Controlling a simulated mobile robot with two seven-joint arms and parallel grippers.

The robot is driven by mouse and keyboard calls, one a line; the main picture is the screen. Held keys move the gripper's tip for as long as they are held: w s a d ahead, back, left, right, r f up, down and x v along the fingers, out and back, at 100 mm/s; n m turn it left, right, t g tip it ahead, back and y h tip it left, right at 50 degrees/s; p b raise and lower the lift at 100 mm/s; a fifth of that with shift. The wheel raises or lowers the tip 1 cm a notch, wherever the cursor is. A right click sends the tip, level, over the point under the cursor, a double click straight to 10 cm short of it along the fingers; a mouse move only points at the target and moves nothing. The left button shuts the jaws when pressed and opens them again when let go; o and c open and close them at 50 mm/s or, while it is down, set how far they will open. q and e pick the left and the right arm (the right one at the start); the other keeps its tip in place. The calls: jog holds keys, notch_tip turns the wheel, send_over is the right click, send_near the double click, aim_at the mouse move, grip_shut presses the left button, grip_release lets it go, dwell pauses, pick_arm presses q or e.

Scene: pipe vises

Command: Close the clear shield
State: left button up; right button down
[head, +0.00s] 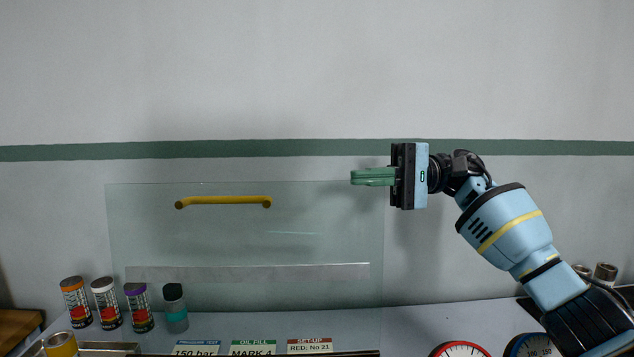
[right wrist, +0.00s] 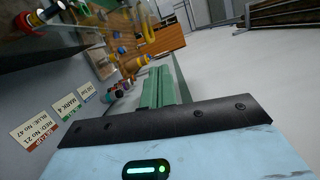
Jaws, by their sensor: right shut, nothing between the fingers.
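The clear shield (head: 250,235) is a see-through panel standing raised above the back of the bench in the head view. Its yellow bar handle (head: 223,201) is near the top edge, left of the middle. My right gripper (head: 356,177) points left at the shield's upper right corner, level with its top edge. Its green fingers are together and empty, well to the right of the handle. Whether they touch the panel cannot be told. The closed fingers also show in the right wrist view (right wrist: 158,88). My left gripper is not in view.
Several small bottles (head: 107,304) stand at the left of the bench. Label plates (head: 310,346) lie along its front. A red-rimmed gauge (head: 460,350) and a dark blue gauge (head: 532,344) sit at the lower right. The wall area above the shield is clear.

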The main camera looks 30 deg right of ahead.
aim_at(317, 183)
jog(key=a+p, duration=0.1)
jog(key=a, duration=0.2)
jog(key=s+a+p, duration=0.1)
jog(key=a, duration=0.3)
jog(key=s+a+r+p, duration=0.1)
jog(key=a, duration=0.2)
jog(key=shift+s+a+p, duration=0.1)
jog(key=shift+a+p, duration=0.05)
jog(key=shift+p, duration=0.2)
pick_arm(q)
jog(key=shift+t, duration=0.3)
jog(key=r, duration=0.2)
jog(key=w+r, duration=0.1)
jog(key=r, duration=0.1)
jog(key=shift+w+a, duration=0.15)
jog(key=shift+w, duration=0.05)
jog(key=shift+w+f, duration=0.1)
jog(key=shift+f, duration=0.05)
pick_arm(e)
jog(key=shift+s+f, duration=0.1)
